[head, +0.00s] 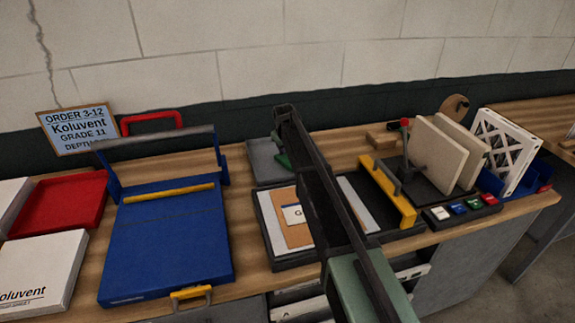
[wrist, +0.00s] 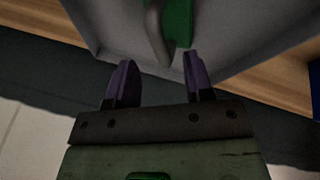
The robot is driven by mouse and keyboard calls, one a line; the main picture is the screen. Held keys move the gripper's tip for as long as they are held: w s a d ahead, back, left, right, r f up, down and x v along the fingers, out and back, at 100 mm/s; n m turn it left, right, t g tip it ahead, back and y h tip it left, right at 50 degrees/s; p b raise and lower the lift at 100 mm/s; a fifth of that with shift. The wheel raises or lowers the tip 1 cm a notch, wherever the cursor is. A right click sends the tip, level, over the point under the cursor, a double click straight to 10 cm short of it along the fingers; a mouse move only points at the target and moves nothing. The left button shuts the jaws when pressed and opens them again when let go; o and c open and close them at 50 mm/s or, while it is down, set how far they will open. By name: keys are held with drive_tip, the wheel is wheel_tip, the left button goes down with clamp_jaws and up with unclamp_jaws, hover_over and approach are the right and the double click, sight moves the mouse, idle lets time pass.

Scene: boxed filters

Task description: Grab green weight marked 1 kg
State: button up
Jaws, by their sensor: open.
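A green weight (wrist: 179,22) with a grey curved handle (wrist: 156,30) shows at the top of the wrist view, cut off by the frame edge. It sits in a grey tray (wrist: 240,30). Its marking cannot be read. In the head view a small part of the green weight (head: 282,160) shows in the grey tray (head: 262,163), partly hidden behind my arm. My gripper (wrist: 158,66) is open with two purple fingers, spread and empty. The weight and handle lie just beyond the fingertips, roughly in line with the gap between them; no contact shows.
A blue press-like fixture (head: 170,245) with a raised bar stands left of the tray. A dark tray (head: 285,262) with papers lies in front. A yellow-handled fixture (head: 385,185) and beige panels (head: 437,152) stand to the right. The wall is close behind.

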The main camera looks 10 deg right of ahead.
sight(283, 159)
drive_tip(key=b+x, duration=0.4)
drive_tip(key=x, duration=0.1)
drive_tip(key=shift+f, duration=0.15)
drive_tip(key=shift+r, duration=0.25)
clamp_jaws()
idle(0.8)
